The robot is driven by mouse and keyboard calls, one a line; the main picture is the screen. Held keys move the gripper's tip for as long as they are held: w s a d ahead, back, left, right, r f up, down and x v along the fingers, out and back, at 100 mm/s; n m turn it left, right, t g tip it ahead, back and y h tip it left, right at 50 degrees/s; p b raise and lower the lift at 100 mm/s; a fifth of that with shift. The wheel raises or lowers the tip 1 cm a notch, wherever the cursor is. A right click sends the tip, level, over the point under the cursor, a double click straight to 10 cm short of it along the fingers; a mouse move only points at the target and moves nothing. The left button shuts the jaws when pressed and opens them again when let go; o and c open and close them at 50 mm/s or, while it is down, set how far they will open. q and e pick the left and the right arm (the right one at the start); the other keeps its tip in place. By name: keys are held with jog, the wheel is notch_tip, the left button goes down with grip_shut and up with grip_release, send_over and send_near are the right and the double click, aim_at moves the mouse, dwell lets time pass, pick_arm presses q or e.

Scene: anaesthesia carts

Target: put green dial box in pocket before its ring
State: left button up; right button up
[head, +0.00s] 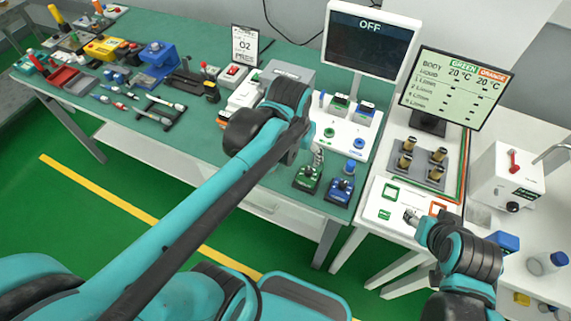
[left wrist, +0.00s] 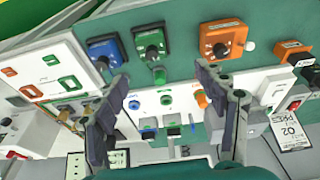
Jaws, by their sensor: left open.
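The green dial box (head: 307,178) stands on the front edge of the green bench, left of the blue dial box (head: 340,190). In the left wrist view the green dial box (left wrist: 150,42) sits between the blue box (left wrist: 104,50) and an orange dial box (left wrist: 222,38). My left gripper (head: 294,150) is open above the bench; its fingers (left wrist: 165,92) hold nothing. The green ring mark (head: 329,132) is on the white panel behind the boxes; the pocket cannot be clearly told. My right gripper (head: 410,216) is over the right-hand white table; its jaws are unclear.
A blue ring mark (head: 358,143) lies beside the green one. Small dark units (head: 340,103) stand at the panel's back, below the OFF screen (head: 369,47). A plate with brass-coloured cylinders (head: 424,168) stands to the right. Tools and boxes crowd the bench's left.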

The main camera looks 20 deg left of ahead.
pick_arm(q)
jog(key=s+a+t, duration=0.2)
jog(key=s+t, duration=0.2)
jog(key=s, duration=0.2)
jog(key=shift+a+f, duration=0.25)
jog(key=shift+f, duration=0.1)
jog(key=shift+w, duration=0.1)
jog(key=shift+f+b, duration=0.3)
dwell(0.6)
